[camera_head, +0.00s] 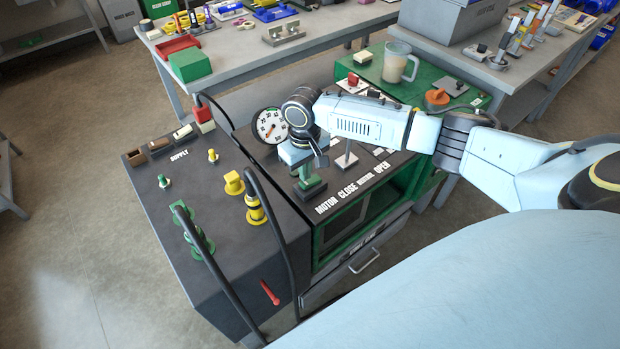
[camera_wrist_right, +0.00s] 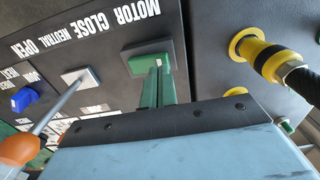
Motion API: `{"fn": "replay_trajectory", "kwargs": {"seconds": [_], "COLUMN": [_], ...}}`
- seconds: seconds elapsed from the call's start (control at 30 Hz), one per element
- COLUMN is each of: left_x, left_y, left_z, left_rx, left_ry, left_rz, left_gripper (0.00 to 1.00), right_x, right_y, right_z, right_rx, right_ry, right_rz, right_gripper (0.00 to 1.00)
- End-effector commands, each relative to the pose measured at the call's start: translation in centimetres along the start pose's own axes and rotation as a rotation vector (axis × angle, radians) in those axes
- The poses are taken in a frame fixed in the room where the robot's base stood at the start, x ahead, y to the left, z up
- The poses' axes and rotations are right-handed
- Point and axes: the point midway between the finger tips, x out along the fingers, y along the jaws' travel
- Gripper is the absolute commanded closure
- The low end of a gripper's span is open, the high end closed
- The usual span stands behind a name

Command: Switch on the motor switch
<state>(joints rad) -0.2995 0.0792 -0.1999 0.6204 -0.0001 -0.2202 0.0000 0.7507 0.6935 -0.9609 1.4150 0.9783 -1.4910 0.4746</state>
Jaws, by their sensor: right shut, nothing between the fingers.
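The motor switch (camera_head: 311,189) is a dark base with a green lever, above the MOTOR label on the cart's panel. My right gripper (camera_head: 303,163) is shut and empty, directly over the lever. My left gripper is not in view.
A metal lever (camera_head: 346,156) stands right of the switch. A pressure gauge (camera_head: 269,126) is behind. The left box carries yellow (camera_head: 255,209) and green (camera_head: 196,238) connectors with black hoses (camera_head: 275,226). A jug (camera_head: 399,66) stands on the green rear top.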

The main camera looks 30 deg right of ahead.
Motion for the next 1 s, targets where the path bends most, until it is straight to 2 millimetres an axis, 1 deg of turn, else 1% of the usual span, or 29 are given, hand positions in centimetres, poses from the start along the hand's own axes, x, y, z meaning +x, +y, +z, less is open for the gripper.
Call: {"fn": "replay_trajectory", "kwargs": {"seconds": [0.43,1.0], "left_x": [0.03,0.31], "left_y": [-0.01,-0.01], "left_z": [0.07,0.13], "left_rx": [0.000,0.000], "left_ry": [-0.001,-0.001], "left_rz": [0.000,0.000], "left_gripper": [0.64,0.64], "right_x": [0.10,0.95], "right_y": [0.00,-0.02], "right_z": [0.01,0.00], "right_rx": [0.000,0.000], "right_ry": [0.000,0.000], "right_rz": [0.000,0.000], "right_gripper": [1.00,1.00]}}
